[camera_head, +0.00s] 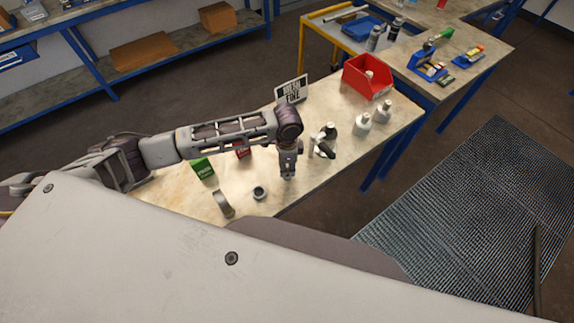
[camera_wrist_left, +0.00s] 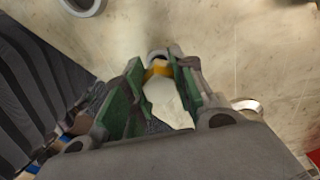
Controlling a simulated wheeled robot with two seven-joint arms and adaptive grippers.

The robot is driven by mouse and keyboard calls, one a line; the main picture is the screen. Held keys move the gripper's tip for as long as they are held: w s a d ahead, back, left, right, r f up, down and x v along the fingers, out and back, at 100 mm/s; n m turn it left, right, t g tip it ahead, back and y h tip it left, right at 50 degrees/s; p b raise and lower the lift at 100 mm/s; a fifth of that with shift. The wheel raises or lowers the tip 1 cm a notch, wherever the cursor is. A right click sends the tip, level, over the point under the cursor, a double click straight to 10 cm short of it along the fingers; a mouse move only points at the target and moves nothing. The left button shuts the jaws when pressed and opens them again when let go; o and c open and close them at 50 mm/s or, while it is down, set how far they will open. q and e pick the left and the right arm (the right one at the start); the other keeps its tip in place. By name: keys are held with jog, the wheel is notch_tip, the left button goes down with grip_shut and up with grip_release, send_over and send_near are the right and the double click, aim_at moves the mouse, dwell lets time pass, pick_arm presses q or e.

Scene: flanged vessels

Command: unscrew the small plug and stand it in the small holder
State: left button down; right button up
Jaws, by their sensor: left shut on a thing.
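My left gripper (camera_head: 288,174) points down over the near part of the workbench. In the left wrist view its green-padded fingers (camera_wrist_left: 160,95) are shut on a cream, faceted plug (camera_wrist_left: 164,102) with a yellow band and a grey ring-like end. The plug is not clear in the head view. A small dark-rimmed round cup (camera_head: 259,192), which looks like the small holder, stands on the bench just left of the gripper. A larger grey ring (camera_head: 223,203) stands farther left. My right gripper is not in view.
Pale flanged vessels (camera_head: 362,125) stand to the right on the bench (camera_head: 405,103), with a dark-handled fitting (camera_head: 323,149) nearer the gripper. A red bin (camera_head: 367,78) and a printed sign (camera_head: 291,90) stand behind. A green box (camera_head: 202,168) is left.

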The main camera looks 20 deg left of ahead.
pick_arm(q)
jog(key=shift+f+b, duration=0.35)
jog(key=shift+f, duration=0.8)
jog(key=c, duration=1.1)
grip_release()
jog(key=shift+r, duration=0.1)
jog(key=shift+r, duration=5.9)
